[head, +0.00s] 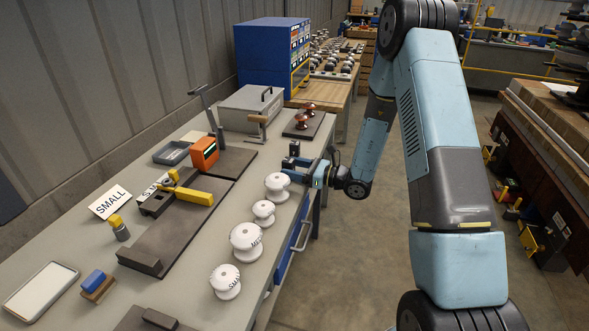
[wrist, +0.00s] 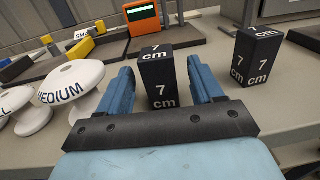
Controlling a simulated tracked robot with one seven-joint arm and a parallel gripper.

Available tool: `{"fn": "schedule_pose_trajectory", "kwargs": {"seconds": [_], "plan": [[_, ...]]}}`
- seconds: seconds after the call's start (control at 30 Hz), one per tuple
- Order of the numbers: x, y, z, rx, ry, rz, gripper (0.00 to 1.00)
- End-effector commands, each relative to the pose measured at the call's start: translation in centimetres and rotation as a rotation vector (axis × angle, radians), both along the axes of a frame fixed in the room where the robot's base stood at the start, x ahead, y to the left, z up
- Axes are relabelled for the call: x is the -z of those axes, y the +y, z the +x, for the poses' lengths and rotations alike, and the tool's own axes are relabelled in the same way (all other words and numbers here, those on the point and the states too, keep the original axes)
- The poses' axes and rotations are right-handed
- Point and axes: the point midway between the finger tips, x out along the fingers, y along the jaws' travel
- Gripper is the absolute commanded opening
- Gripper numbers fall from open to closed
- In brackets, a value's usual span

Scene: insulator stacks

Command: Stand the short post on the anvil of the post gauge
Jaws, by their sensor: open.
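Two black posts, each marked "7 cm" in white, stand upright on the bench. The nearer post (wrist: 158,82) stands between my gripper's (wrist: 160,72) blue fingers, with bare gaps showing at its sides. My gripper is open around it. The other post (wrist: 256,58) stands apart, to the right and farther back; it also shows in the head view (head: 294,147). I cannot tell which post is shorter. An orange unit with a display (head: 204,153), on a dark base beside a grey upright arm, looks like the post gauge; its anvil is not clearly made out.
White spool insulators stand in a row along the bench's front edge, one marked MEDIUM (wrist: 72,82) left of my gripper. A yellow gauge (head: 190,195) sits on a dark plate (head: 165,238). A board with brown insulators (head: 304,122) and a grey case (head: 250,106) lie behind.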

Motion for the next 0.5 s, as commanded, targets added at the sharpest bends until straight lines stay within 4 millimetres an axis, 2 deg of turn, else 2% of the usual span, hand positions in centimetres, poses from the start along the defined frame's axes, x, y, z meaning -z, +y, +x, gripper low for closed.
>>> {"fn": "schedule_pose_trajectory", "kwargs": {"seconds": [0.17,0.5], "plan": [[0.0,-0.2,0.0,0.002,0.000,0.000,0.66],[0.2,-4.7,-2.0,0.006,0.001,0.000,0.66]]}}
